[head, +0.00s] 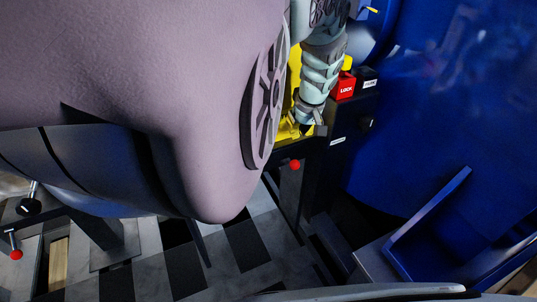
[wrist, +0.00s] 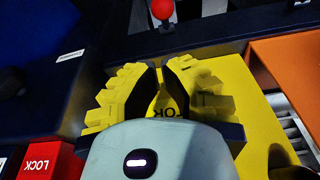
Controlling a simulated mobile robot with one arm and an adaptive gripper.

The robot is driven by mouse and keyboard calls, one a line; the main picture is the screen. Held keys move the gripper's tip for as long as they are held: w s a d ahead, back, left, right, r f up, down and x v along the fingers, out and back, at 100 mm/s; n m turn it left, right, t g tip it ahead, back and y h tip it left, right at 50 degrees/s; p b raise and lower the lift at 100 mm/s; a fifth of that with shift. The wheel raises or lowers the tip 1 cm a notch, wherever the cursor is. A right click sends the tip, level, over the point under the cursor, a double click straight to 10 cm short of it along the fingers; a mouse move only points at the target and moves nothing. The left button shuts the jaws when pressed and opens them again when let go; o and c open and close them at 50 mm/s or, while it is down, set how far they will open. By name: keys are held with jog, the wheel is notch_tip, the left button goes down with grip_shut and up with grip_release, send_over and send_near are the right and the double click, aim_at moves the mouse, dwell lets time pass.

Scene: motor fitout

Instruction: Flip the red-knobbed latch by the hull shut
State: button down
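A red knob (head: 294,164) shows in the head view on the front of a dark frame, just below my gripper (head: 301,131). My gripper (wrist: 161,68) has yellow stepped fingers with dark inner pads, over a yellow surface with black lettering. The fingertips lie close together, and I cannot tell whether they meet. They are apart from the knob in the wrist view. The latch's full lever and seat are not clear.
A red LOCK block (head: 345,86) and a black block (head: 368,79) sit right of my arm; the red block also shows in the wrist view (wrist: 44,160). A large blue curved body (head: 440,110) fills the right. Another red knob (head: 15,254) is at lower left.

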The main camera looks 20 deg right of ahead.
aim_at(291, 163)
jog(key=shift+b+x, duration=1.05)
jog(key=shift+x, duration=3.7)
jog(key=shift+w+a, duration=0.1)
jog(key=shift+a, duration=0.05)
jog(key=shift+d+f+t+p, duration=0.1)
jog(key=shift+d+t+p, duration=0.3)
jog(key=shift+p, duration=0.7)
jog(key=shift+s+f, duration=0.1)
jog(key=shift+s, duration=0.2)
